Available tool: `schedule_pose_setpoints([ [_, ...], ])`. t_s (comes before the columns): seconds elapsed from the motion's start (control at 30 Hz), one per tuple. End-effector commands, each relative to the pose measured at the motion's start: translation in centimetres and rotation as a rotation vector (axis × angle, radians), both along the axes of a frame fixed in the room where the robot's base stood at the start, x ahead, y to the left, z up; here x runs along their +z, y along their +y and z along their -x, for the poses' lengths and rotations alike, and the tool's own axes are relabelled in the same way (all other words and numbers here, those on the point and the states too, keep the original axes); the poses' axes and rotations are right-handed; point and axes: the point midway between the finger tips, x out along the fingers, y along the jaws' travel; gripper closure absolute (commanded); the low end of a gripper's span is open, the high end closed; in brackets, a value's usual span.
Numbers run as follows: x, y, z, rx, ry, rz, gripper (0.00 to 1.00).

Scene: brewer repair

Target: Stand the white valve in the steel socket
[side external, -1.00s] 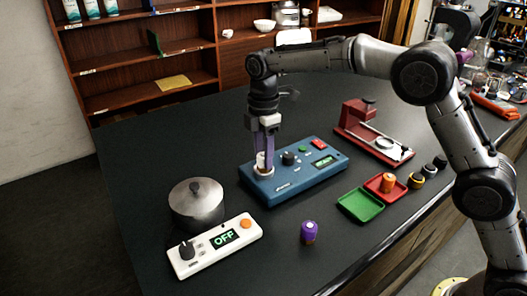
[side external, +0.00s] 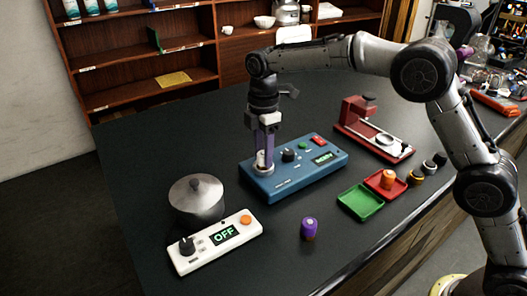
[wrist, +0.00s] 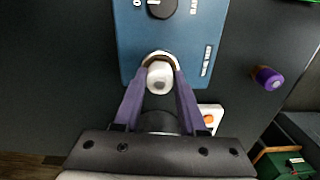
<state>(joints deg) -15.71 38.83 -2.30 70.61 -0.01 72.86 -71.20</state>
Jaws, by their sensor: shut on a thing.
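The white valve (wrist: 159,80) is between the two purple fingers of my gripper (wrist: 161,72) in the wrist view, and the fingers are shut on it. The steel socket (wrist: 152,54) is on the blue unit (side external: 291,178), at its left end in the side view. Its rim shows just behind the valve in the wrist view. The valve is at the socket's mouth and looks roughly upright. In the side view my gripper (side external: 264,158) points down over the socket, and the fingers hide much of the valve. I cannot tell how deep the valve sits.
A lidded steel pot (side external: 197,199) and a white control box (side external: 215,244) reading OFF stand to the left. A purple capped jar (side external: 309,228) is in front. A green tray (side external: 360,202), a red tray (side external: 385,187) with an orange jar, and a red stand (side external: 372,128) are to the right.

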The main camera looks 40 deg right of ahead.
Motion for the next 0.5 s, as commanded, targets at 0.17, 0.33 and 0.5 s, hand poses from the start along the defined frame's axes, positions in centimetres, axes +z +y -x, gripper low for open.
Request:
schedule_pose_setpoints([
  [0.17, 0.02, 0.01, -0.02, 0.000, -0.001, 0.000, 1.00],
  [0.33, -0.10, 0.01, -0.02, 0.000, -0.001, 0.000, 1.00],
  [0.5, -0.25, 0.01, -0.02, 0.000, -0.002, -0.001, 1.00],
])
